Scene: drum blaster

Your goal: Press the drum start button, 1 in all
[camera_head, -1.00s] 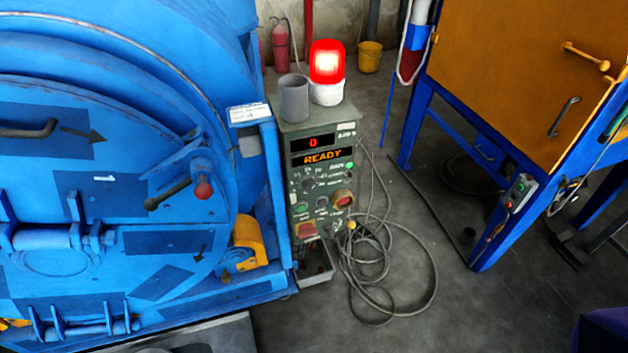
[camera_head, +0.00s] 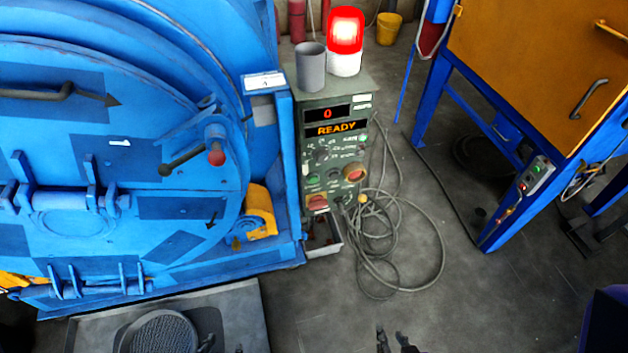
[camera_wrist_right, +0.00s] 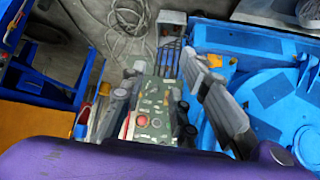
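The control panel (camera_head: 335,150) is a grey-green box beside the blue drum machine (camera_head: 90,175). Its displays show a red 0 and an orange READY. A green button (camera_head: 313,178) sits low on the panel's left side; its label is too small to read. A red square control (camera_head: 317,202) is below it, and a red button in a yellow ring (camera_head: 354,173) is to its right. My right gripper (camera_head: 394,339) shows at the bottom edge, apart from the panel. In the wrist view its fingers (camera_wrist_right: 163,62) are spread and empty, with the panel (camera_wrist_right: 152,110) visible between them. My left gripper is out of view.
A lit red beacon (camera_head: 345,40) and a grey cup (camera_head: 310,66) stand on the panel box. Cables (camera_head: 400,245) coil on the floor to its right. An orange cabinet on blue legs (camera_head: 540,75) stands at the right.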

